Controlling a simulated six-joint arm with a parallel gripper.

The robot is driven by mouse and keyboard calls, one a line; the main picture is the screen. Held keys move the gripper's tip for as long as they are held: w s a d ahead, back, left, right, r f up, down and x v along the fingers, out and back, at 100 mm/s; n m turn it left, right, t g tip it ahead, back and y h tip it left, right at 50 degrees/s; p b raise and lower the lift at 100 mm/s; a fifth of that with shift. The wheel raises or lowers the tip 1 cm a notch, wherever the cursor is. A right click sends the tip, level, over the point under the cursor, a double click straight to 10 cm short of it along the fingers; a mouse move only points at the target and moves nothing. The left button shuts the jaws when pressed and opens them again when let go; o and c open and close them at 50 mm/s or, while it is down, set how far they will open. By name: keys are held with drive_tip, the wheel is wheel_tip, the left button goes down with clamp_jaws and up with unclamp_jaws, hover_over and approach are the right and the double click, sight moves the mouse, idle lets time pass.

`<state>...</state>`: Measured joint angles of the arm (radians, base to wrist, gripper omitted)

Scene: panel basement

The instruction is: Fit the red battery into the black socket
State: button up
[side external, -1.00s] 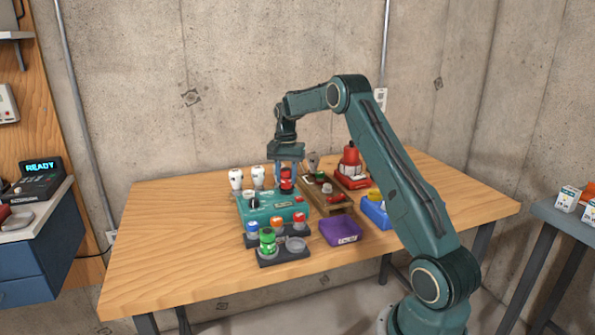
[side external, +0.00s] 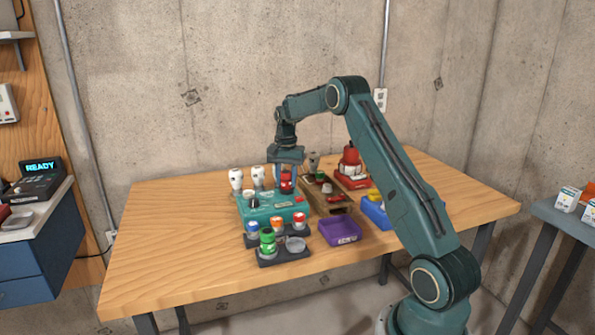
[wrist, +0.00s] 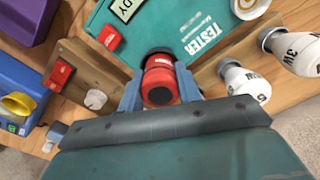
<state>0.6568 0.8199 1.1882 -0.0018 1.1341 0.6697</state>
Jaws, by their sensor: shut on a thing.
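The red battery (wrist: 160,80) is between the two fingers of my gripper (wrist: 160,95), which is shut on it. In the side view the battery (side external: 286,186) looks upright at the back right of the teal tester (side external: 272,211), below my gripper (side external: 286,172). In the wrist view a dark round rim, which looks like the black socket (wrist: 157,52), shows just past the battery on the tester (wrist: 205,15). The battery hides most of this socket. I cannot tell how deep the battery sits in it.
White bulbs (side external: 236,178) stand left behind the tester. A wooden block with parts (side external: 333,209) is close on the right, with a red device (side external: 351,167) behind.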

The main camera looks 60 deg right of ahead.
sight(286, 171)
drive_tip(key=shift+f, duration=0.1)
drive_tip(key=o, duration=0.8)
drive_tip(key=shift+c, duration=0.2)
drive_tip(key=shift+r, duration=5.45)
